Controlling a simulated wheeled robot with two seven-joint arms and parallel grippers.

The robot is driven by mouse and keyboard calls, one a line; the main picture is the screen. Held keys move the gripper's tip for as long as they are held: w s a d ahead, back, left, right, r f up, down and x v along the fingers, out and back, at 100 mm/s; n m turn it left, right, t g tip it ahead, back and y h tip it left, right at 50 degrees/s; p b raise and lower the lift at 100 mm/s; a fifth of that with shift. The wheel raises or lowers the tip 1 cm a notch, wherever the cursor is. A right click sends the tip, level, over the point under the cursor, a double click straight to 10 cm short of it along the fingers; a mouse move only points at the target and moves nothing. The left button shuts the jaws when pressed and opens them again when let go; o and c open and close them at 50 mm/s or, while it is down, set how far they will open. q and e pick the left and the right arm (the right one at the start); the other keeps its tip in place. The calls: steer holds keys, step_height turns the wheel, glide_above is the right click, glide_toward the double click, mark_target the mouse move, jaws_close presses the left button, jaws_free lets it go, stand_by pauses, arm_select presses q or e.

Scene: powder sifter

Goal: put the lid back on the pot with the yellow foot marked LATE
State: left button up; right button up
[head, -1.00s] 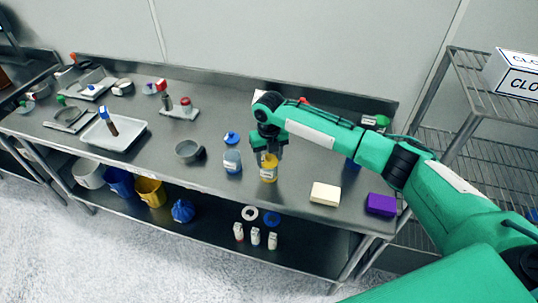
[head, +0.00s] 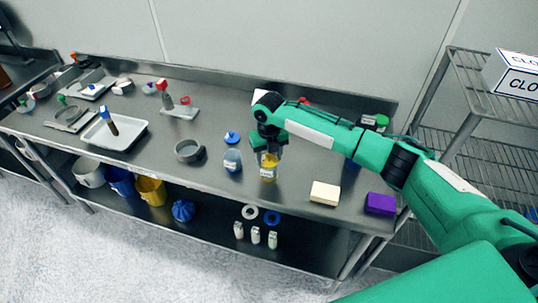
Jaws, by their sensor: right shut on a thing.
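A small pot with yellow on it and a pale label (head: 268,172) stands on the steel bench, right of centre. The label is too small to read. My right gripper (head: 267,148) points down right over this pot, its fingers at the pot's top. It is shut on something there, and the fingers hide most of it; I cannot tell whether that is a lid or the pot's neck. A clear and blue pot (head: 232,161) stands just left of it, with a blue lid-like piece (head: 231,137) behind its top. My left gripper is out of view.
A grey ring-shaped sieve (head: 188,151) stands left of the pots. A cream block (head: 325,193) and a purple block (head: 380,204) lie near the front right edge. A white tray (head: 128,141) is further left. A wire rack (head: 470,140) stands at right.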

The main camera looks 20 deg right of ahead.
steer(key=o, duration=1)
steer(key=shift+o, duration=0.6)
steer(key=o, duration=0.4)
steer(key=shift+r+p, duration=3)
steer(key=shift+r, duration=0.5)
